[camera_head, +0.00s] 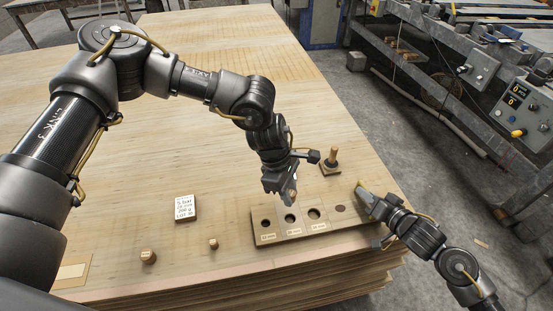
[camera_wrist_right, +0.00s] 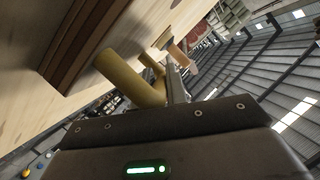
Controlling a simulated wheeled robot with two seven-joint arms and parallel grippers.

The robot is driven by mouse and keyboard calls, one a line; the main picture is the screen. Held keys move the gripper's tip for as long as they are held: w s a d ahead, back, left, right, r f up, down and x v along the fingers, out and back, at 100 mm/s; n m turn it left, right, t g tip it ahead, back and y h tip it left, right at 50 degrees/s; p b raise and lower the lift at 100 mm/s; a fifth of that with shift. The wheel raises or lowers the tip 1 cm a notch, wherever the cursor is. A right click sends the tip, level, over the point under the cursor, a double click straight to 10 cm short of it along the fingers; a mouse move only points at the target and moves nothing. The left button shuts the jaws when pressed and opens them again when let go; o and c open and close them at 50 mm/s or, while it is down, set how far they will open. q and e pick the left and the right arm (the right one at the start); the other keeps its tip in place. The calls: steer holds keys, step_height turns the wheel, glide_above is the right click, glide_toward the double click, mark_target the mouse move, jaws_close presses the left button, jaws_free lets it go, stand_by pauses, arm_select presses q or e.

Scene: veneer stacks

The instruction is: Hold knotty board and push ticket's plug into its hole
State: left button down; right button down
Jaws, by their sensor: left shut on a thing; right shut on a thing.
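The knotty board (camera_head: 327,225) lies near the front right of the table, with several round spots in a row; three are dark holes above labels, the rightmost is browner. My left gripper (camera_head: 289,195) comes down at its back edge and is shut there; its fingers partly hide that edge. My right gripper (camera_head: 364,193) is beyond the board's right end, shut on a yellow plug (camera_wrist_right: 131,78), whose end also shows in the head view (camera_head: 360,186). The plug is off the holes. The ticket (camera_head: 185,208), a white-faced block with writing, lies left of the board.
Two loose wooden plugs, a larger one (camera_head: 148,257) and a smaller one (camera_head: 213,244), stand at the front left. The table edge is close to the board's right end. The table's back is clear.

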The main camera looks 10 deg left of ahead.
arm_select(q)
steer(key=shift+s+d+r+m, duration=0.1)
steer(key=shift+s+d+m, duration=0.2)
steer(key=shift+s+m, duration=0.4)
steer(key=shift+m+g, duration=0.3)
steer(key=shift+f, duration=3.2)
steer(key=shift+f, duration=0.4)
steer(key=c, duration=1.1)
jaws_free()
steer(key=v, duration=1.2)
steer(key=shift+r, duration=0.1)
